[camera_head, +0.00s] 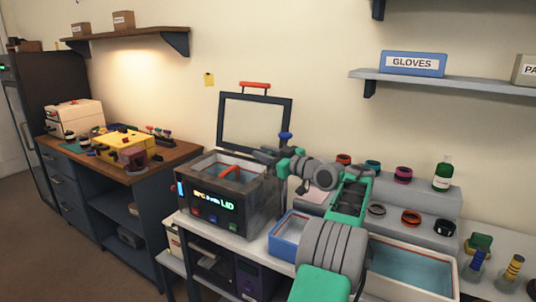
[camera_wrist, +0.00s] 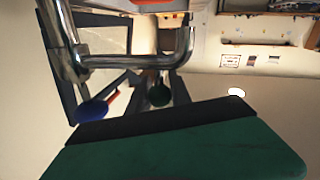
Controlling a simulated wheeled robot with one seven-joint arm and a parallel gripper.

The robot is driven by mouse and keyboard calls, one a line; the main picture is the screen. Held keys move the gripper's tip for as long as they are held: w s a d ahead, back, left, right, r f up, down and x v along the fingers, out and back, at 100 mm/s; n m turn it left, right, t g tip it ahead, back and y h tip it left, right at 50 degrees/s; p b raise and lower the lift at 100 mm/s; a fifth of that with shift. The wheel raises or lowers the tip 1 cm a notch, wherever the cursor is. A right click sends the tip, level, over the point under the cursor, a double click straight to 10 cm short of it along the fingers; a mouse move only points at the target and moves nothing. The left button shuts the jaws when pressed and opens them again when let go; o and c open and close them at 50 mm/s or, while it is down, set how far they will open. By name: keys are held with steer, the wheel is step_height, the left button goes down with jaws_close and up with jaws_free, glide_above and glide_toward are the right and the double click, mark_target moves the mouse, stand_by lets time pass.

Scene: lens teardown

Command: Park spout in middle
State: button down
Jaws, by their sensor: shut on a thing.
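The spout (camera_wrist: 125,61) is a shiny bent metal tube that crosses the upper left of the wrist view. In the wrist view my gripper (camera_wrist: 153,76) has its dark fingers shut at the tube's lower run; the exact contact is hard to see. A blue knob (camera_wrist: 92,112) and a dark green knob (camera_wrist: 160,95) show beside the fingers. In the head view my gripper (camera_head: 262,156) is above the right back of the dark open-topped tank (camera_head: 261,221). A blue knob (camera_head: 286,136) stands up close to it. The spout is mostly hidden by my gripper there.
The raised lid frame (camera_head: 288,118) with a red handle (camera_head: 255,85) stands behind the tank. A blue tray (camera_head: 287,249) and a pale bin (camera_head: 446,265) lie to the right. Several lens rings and a green bottle (camera_head: 443,176) stand on the stepped rack (camera_head: 435,208).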

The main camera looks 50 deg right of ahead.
steer(key=c, duration=1.2)
jaws_free()
steer(key=shift+w+a, duration=0.1)
steer(key=shift+w, duration=0.1)
steer(key=shift+s, duration=0.15)
steer(key=s+b, duration=0.1)
steer(key=s, duration=0.6)
steer(key=shift+s+a, duration=0.15)
steer(key=shift+s, duration=0.15)
steer(key=shift+a+f, duration=0.1)
